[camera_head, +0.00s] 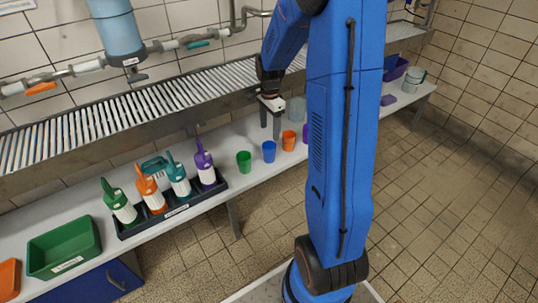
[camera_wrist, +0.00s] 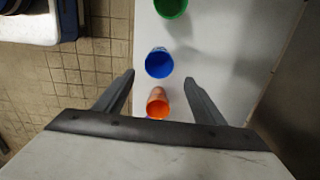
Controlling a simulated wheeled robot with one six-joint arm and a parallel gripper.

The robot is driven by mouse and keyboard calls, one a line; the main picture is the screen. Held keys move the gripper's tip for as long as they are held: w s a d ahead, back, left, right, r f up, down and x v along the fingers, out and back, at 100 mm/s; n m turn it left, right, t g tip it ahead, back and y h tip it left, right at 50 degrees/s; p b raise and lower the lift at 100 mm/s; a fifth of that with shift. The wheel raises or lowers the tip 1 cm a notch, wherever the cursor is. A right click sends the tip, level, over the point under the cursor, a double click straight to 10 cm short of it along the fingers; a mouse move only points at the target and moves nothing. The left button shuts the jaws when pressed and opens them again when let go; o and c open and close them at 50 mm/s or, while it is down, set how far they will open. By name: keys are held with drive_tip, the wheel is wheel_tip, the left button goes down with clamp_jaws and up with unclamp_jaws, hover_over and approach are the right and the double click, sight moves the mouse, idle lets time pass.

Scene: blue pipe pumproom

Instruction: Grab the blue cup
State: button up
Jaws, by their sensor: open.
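The blue cup (camera_head: 269,151) stands upright on the light bench, between a green cup (camera_head: 244,161) on its left and an orange cup (camera_head: 289,140) on its right. In the wrist view the blue cup (camera_wrist: 159,63) lies just beyond the fingertips, roughly midway between their lines. The orange cup (camera_wrist: 158,104) shows between the fingers and the green cup (camera_wrist: 171,6) at the top edge. My gripper (camera_head: 270,122) is open with nothing held, its fingers pointing down close to the cups. It also shows in the wrist view (camera_wrist: 159,75). The height gap to the cups is unclear.
A slatted rack (camera_head: 110,118) runs above the back of the bench. A black tray (camera_head: 130,229) with several coloured bottles and a green bin (camera_head: 66,245) stand on the left. A purple cup (camera_head: 306,133) is partly hidden by my arm. Tiled floor in front looks clear.

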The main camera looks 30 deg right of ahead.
hover_over(269, 145)
drive_tip(key=s, duration=0.2)
wheel_tip(269, 145, down, 4)
drive_tip(key=shift+s+a+f, duration=0.1)
drive_tip(key=shift+a+f, duration=0.15)
drive_tip(key=shift+f, duration=0.7)
drive_tip(key=shift+w+a+f, duration=0.1)
drive_tip(key=shift+a+f, duration=0.1)
drive_tip(key=shift+f, duration=0.7)
drive_tip(key=shift+s+a+f, duration=0.1)
drive_tip(key=shift+a+f, duration=0.15)
drive_tip(key=shift+f, duration=0.7)
drive_tip(key=c, duration=1.1)
